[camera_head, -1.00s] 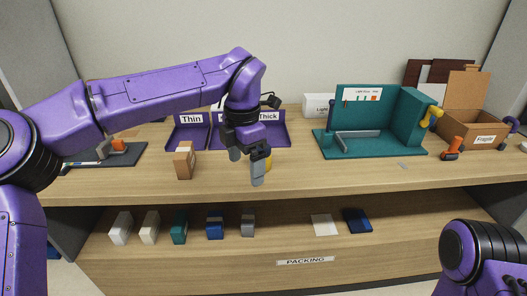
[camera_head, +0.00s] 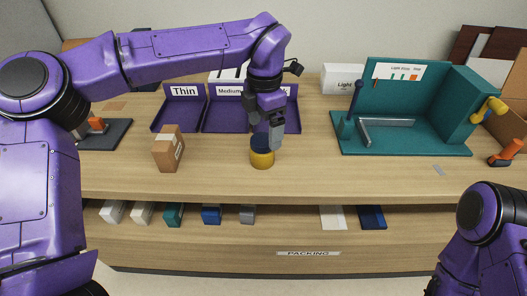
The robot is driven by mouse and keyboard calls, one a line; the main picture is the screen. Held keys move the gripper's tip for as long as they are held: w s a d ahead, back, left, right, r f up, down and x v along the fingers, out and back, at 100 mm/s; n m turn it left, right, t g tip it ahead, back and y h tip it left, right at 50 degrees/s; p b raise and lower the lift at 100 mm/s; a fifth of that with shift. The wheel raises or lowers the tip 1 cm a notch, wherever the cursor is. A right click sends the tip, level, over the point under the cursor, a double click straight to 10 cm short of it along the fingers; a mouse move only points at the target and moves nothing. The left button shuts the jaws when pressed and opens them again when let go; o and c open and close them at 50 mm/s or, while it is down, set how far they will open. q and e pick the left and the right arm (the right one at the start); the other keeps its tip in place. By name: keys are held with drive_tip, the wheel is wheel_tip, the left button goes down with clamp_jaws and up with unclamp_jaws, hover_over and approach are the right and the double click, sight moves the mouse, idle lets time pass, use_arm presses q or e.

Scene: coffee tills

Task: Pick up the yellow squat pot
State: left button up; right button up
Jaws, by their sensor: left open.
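The yellow squat pot (camera_head: 262,159) stands on the wooden counter in the head view, a short round yellow body with a dark blue top. My left gripper (camera_head: 264,132) points down just above and behind it, partly overlapping the pot's top. Its fingers are open, with one grey finger close to the pot's right edge. I cannot tell whether it touches the pot. My right arm shows at the lower right, but its gripper is out of view.
A brown box (camera_head: 168,150) stands left of the pot. Purple bins (camera_head: 180,110) labelled Thin and Medium are behind. A teal fixture (camera_head: 400,140) stands to the right, with an orange tool (camera_head: 505,153) beyond it. The counter right of the pot is clear.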

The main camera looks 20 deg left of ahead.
sight(262, 139)
use_arm(q)
drive_tip(key=f, duration=0.6)
drive_tip(key=shift+s+a, duration=0.15)
drive_tip(key=shift+a, duration=0.1)
drive_tip(key=c, duration=1.1)
drive_tip(key=shift+r, duration=0.15)
